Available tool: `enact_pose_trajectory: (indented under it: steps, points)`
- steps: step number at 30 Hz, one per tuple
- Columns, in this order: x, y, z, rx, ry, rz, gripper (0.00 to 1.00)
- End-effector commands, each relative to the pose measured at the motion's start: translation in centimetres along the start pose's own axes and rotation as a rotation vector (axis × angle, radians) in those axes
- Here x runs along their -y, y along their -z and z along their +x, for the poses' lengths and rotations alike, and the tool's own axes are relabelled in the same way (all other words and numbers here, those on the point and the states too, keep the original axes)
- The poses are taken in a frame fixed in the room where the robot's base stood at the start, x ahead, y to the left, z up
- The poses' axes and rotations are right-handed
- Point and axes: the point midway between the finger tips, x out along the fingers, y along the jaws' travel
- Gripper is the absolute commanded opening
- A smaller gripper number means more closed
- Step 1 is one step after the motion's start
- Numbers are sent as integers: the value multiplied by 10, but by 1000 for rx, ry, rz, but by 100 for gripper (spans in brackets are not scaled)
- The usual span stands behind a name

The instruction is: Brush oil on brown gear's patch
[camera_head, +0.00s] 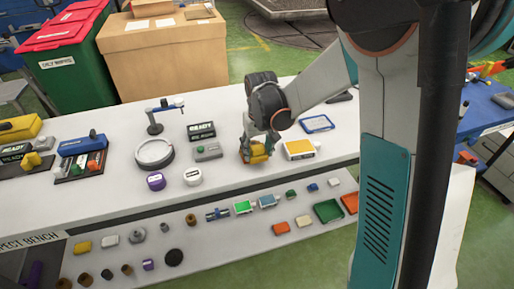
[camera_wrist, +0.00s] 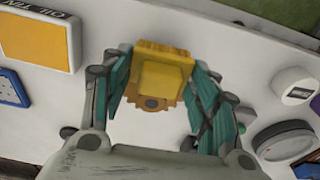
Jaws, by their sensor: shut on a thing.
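My gripper (camera_head: 257,151) is low over the white bench, its jaws closed on a yellow block with a toothed, brownish-yellow edge (camera_wrist: 160,75). In the wrist view, the teal fingers (camera_wrist: 162,82) press its two sides, and a dark round spot shows on its near edge. I cannot tell whether it touches the bench. The oil tray (camera_head: 299,149), white with an orange-yellow pad, lies just right of my gripper; it also shows at upper left in the wrist view (camera_wrist: 36,42). Small brown round pieces (camera_head: 127,269) stand on the lower front ledge; I cannot identify the brown gear.
A blue-framed panel (camera_head: 318,124) lies behind the tray. Several small parts crowd the lower ledge.

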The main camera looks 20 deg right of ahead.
Motion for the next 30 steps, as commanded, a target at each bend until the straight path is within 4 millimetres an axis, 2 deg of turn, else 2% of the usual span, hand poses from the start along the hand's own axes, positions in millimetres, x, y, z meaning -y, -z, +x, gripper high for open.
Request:
enact_pose_trajectory:
  steps: [14,30]
  points:
    - [0,-3,0,0,0,0,36]
    - [0,6,1,0,0,0,36]
